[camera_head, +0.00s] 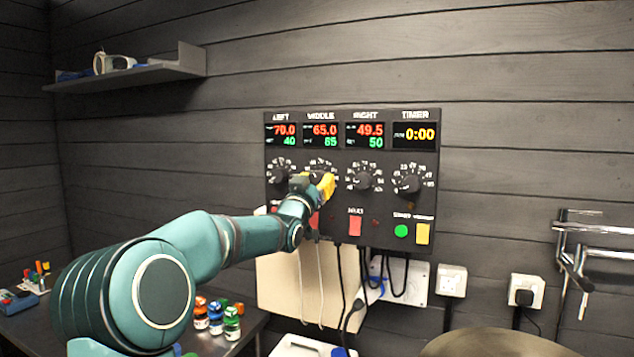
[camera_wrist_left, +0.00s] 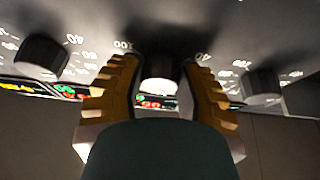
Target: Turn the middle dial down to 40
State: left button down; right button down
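The black control panel (camera_head: 345,205) hangs on the wall in the head view. Its middle dial (camera_head: 319,172) is mostly hidden behind my left gripper (camera_head: 315,184). The middle display (camera_head: 320,135) shows 65.0 in red, with a green number below that looks like 65. In the left wrist view, the yellow fingers of my left gripper (camera_wrist_left: 160,85) stand apart on either side of the middle dial (camera_wrist_left: 160,84). I cannot tell whether they press on it. My right gripper is out of view.
The left dial (camera_head: 278,176) and right dial (camera_head: 363,176) sit close on both sides, with the timer dial (camera_head: 408,182) farther right. Buttons and switches, including a green button (camera_head: 401,231), lie below. Cables hang under the panel. Small bottles (camera_head: 216,317) stand on the table at lower left.

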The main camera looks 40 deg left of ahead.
pick_arm(q)
jog(key=shift+n+b, duration=0.3)
dwell(0.5)
jog(key=shift+d+n+y+b, duration=0.1)
jog(key=shift+n+y+b, duration=0.4)
jog(key=shift+n+b, duration=0.25)
jog(key=shift+n+g+y+b, duration=0.5)
jog(key=shift+n+y+b, duration=0.15)
jog(key=shift+n, duration=0.6)
jog(key=n, duration=0.2)
jog(key=shift+d+n+g+y, duration=0.1)
jog(key=shift+n+g+y, duration=0.2)
jog(key=shift+g+y, duration=0.1)
jog(key=shift+r+n+g+y, duration=0.15)
jog(key=shift+n+g+y, duration=0.25)
jog(key=shift+n, duration=0.8)
jog(key=n+g+p, duration=0.1)
jog(key=n, duration=0.1)
jog(key=n+y+p, duration=0.1)
jog(key=n, duration=0.1)
jog(key=shift+w+d+r+n+g, duration=0.1)
jog(key=shift+r+n+g, duration=0.05)
jog(key=shift+n+g, duration=0.2)
jog(key=n+g+p, duration=0.2)
jog(key=n+p, duration=0.1)
jog(key=n, duration=0.2)
jog(key=shift+r, duration=0.15)
jog(key=shift+n+g+p, duration=0.65)
jog(key=shift+n+p, duration=0.9)
